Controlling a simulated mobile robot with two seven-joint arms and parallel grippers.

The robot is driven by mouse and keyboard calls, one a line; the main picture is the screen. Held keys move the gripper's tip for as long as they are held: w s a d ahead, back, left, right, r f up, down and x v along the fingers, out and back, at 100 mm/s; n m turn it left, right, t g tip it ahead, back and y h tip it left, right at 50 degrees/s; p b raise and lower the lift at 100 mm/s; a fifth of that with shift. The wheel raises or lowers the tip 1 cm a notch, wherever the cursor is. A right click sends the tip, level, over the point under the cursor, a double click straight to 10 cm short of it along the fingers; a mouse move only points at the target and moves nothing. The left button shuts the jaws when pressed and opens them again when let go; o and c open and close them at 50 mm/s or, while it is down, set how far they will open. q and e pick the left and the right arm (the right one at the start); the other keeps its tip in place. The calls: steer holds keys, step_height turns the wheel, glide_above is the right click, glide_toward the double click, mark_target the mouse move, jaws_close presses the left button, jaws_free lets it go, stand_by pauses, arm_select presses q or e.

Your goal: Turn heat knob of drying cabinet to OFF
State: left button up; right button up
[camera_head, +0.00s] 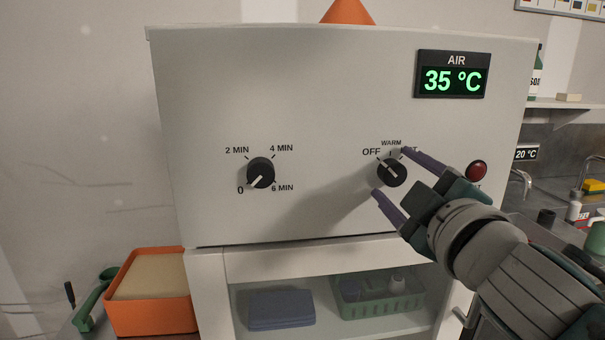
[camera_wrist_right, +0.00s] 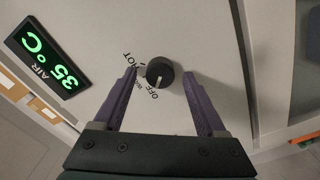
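The heat knob (camera_head: 391,173) is a round black dial on the white front of the drying cabinet (camera_head: 300,100), below the OFF, WARM and HOT labels. Its white pointer line points up-left toward OFF. The right wrist view shows the knob (camera_wrist_right: 160,72) with its line also toward OFF. My right gripper (camera_head: 390,171) is open, its two purple fingers on either side of the knob with a visible gap to each. HOT is partly hidden by a finger in the head view. The display (camera_head: 452,75) reads AIR 35 °C. My left gripper is not in view.
A timer knob (camera_head: 261,173) sits left on the panel, pointing near 0. A red button (camera_head: 477,170) is just right of my right gripper. An open shelf below holds a blue folded item (camera_head: 281,310) and a green basket (camera_head: 380,305). An orange box (camera_head: 150,310) stands lower left.

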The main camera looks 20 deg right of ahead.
steer(key=b+v, duration=0.2)
steer(key=v, duration=0.8)
stand_by(0.5)
